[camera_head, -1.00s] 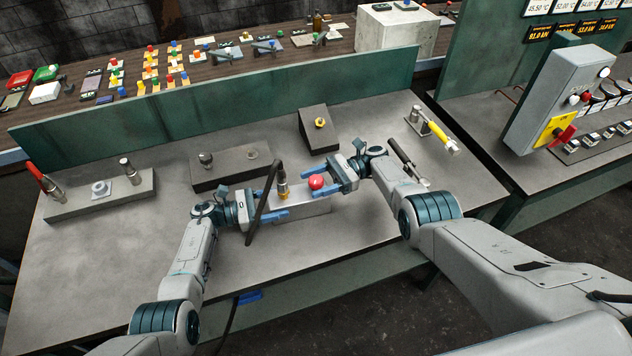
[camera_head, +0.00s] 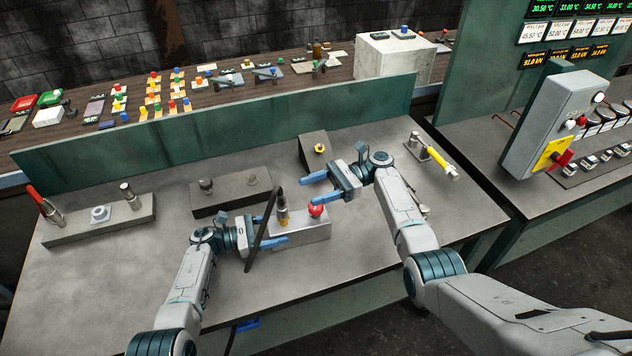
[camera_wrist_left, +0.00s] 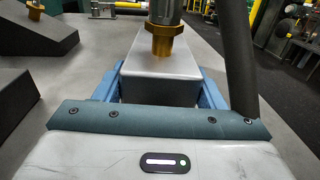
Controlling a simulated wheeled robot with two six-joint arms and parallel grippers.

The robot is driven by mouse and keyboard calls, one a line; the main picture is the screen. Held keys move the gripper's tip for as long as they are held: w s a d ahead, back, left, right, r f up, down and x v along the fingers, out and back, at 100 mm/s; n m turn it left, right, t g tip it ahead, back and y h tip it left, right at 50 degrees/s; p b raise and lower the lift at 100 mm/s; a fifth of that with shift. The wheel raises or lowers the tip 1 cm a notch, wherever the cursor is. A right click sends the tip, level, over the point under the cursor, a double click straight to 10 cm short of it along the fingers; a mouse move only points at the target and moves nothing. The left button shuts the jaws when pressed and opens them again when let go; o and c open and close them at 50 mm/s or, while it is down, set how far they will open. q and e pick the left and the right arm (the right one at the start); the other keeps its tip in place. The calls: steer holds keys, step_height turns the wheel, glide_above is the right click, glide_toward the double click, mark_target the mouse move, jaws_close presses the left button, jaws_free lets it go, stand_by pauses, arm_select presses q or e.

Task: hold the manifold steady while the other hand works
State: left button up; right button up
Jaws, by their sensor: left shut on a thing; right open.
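The manifold is a light grey block (camera_head: 312,233) on the bench, with a brass and steel fitting (camera_head: 283,208) and a red ball knob (camera_head: 316,210) on top. A dark hose or bar (camera_head: 262,235) slants down beside its left end. My left gripper (camera_head: 279,228) is shut on the manifold's left end, one finger along each side. In the left wrist view the block (camera_wrist_left: 160,85) sits between the blue fingers, with the brass fitting (camera_wrist_left: 162,42) above it. My right gripper (camera_head: 316,187) is open and empty, above and behind the red knob, apart from it.
A dark block with studs (camera_head: 230,193) and a dark wedge with a brass ring (camera_head: 313,148) stand behind. A grey fixture with a red-handled valve (camera_head: 98,212) is at left. A yellow-handled valve (camera_head: 440,160) is at right. The bench's front left is clear.

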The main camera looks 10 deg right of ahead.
steer(key=shift+r, duration=1.2)
arm_select(q)
steer(key=o, duration=1.5)
